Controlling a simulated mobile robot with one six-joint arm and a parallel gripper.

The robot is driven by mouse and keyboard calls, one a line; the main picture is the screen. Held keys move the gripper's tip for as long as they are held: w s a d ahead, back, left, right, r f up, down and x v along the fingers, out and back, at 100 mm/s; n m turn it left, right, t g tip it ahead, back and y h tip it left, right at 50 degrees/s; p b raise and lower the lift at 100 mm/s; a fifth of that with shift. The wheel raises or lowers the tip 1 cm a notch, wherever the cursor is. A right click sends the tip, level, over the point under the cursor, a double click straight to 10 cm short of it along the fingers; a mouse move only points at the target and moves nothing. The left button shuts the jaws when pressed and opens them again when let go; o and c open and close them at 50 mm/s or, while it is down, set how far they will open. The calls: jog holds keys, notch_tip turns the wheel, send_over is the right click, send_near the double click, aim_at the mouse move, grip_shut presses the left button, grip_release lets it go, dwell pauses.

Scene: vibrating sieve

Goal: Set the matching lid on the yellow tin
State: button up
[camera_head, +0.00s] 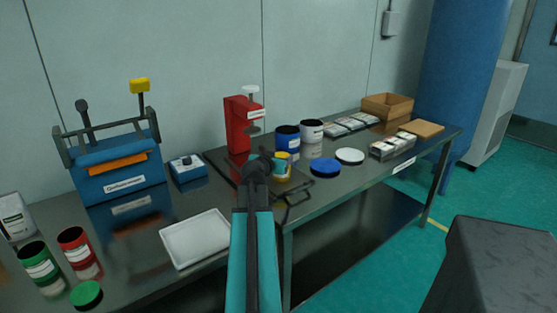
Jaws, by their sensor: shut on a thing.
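The yellow tin (282,168) stands on the steel table near its middle, in front of the blue tin. It is small in view and my arm partly covers its left side. I cannot tell whether its yellow top is bare or covered. My gripper (262,164) is at the tin's left side as seen here, its fingers mostly hidden behind my own wrist. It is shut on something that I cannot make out. No separate yellow lid shows clearly. A blue lid (325,167), a white lid (349,156) and a green lid (87,294) lie flat on the table.
A blue tin (288,141) and a white tin (311,132) stand close behind the yellow tin. A red press (239,125) rises behind my gripper. A white tray (196,238) lies left of my arm. Green and red tins (74,244) and a blue machine (118,177) stand farther left.

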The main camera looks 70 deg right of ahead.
dwell(0.8)
jog(key=o, duration=1.1)
jog(key=shift+r, duration=0.1)
jog(key=shift+r+p, duration=1.6)
jog(key=shift+r, duration=2.3)
jog(key=shift+s+f, duration=0.1)
